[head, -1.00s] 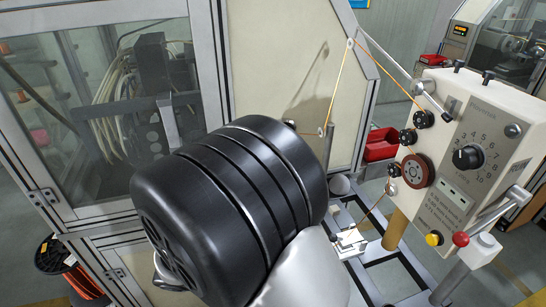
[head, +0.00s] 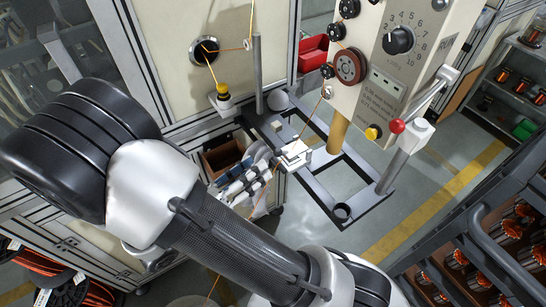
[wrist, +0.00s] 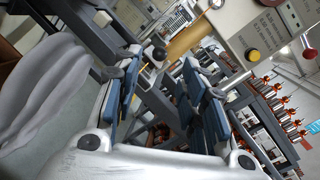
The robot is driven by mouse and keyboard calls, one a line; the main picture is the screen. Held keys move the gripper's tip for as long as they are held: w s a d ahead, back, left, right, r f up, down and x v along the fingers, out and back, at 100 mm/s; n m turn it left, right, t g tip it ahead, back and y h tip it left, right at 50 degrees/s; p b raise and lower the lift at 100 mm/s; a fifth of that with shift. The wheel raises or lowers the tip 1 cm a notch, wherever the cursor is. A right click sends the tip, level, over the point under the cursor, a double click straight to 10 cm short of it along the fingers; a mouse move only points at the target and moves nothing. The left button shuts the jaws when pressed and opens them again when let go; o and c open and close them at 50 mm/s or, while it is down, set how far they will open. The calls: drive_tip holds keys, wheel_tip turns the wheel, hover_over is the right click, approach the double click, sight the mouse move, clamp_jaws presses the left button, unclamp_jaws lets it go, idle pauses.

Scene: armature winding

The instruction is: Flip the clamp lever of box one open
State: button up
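A cream control box (head: 400,60) with a numbered dial stands at upper centre right in the head view. No readable mark tells me it is box one. A grey lever (head: 432,92) and a red ball knob (head: 397,126) are at its lower right; I cannot tell whether this is the clamp lever or how it is set. The red knob also shows in the wrist view (wrist: 309,53). My gripper (head: 262,165) is below and left of the box, apart from it. In the wrist view my gripper (wrist: 158,80) has its blue pads apart, with nothing held.
A dark floor frame (head: 345,195) stands beneath the box. A white machine cabinet (head: 170,60) with wire guides is behind at left. A rack (head: 485,245) of copper-wound parts fills the lower right. Wire spools (head: 75,290) stand at lower left.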

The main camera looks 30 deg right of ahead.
sight(290, 148)
drive_tip(key=b+x, duration=0.1)
drive_tip(key=x, duration=0.6)
drive_tip(key=shift+c, duration=0.5)
clamp_jaws()
